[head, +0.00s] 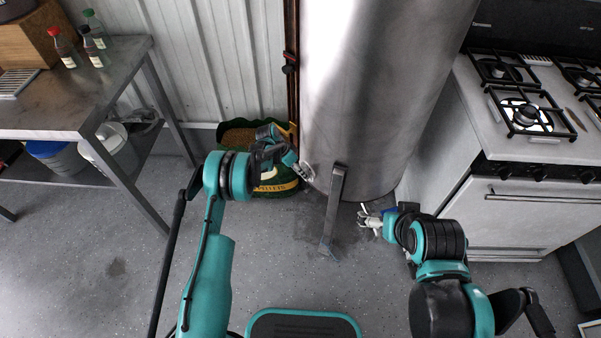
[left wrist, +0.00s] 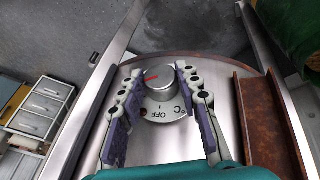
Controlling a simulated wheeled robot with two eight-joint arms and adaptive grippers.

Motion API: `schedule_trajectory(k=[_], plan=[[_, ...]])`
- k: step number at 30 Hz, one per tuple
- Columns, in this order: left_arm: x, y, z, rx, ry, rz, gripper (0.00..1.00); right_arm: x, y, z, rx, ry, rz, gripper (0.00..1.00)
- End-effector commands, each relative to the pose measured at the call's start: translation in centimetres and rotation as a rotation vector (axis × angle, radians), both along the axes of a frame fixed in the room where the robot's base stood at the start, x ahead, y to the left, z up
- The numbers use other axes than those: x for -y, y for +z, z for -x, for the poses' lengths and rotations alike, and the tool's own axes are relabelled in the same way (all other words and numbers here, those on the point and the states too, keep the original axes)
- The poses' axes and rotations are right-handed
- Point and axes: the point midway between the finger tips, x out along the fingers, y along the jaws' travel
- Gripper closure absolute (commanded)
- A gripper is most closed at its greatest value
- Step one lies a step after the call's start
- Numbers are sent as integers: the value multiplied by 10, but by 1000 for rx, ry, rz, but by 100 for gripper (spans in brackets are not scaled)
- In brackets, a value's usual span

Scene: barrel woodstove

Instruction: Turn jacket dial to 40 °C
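The jacket dial (left wrist: 160,82) is a round silver knob with a red pointer line, on a grey plate marked OFF and °C. It sits on the lower part of the steel tank (head: 375,90). In the left wrist view the pointer slants toward the left. My left gripper (head: 303,174) is at the tank's lower left side. Its two purple-padded fingers (left wrist: 159,76) are apart, one on each side of the knob. I cannot tell whether they touch it. The dial is largely hidden in the head view. My right gripper (head: 366,215) is empty, below the tank, with its fingers apart.
A tank leg (head: 334,205) stands between my two grippers. A green sack (head: 270,187) lies behind my left gripper. A white stove (head: 530,150) stands at the right, a metal table (head: 80,105) at the left. A rusty bracket (left wrist: 266,120) is beside the dial.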

Motion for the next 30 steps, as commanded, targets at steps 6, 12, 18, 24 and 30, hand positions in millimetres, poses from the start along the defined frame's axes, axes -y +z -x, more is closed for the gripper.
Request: schedule_trajectory(k=[6, 12, 18, 24, 30], plan=[[0, 0, 0, 2, 0, -1, 96, 0, 0, 0, 0, 0, 0, 2], [1, 0, 1, 31, -1, -25, 96, 0, 0, 0, 0, 0, 0, 2], [2, 1, 3, 115, -3, -92, 96, 0, 1, 0, 0, 0, 0, 2], [4, 0, 6, 250, -4, -197, 96, 0, 1, 0, 0, 0, 0, 2], [7, -1, 8, 401, -5, -312, 96, 0, 0, 0, 0, 0, 0, 2]])
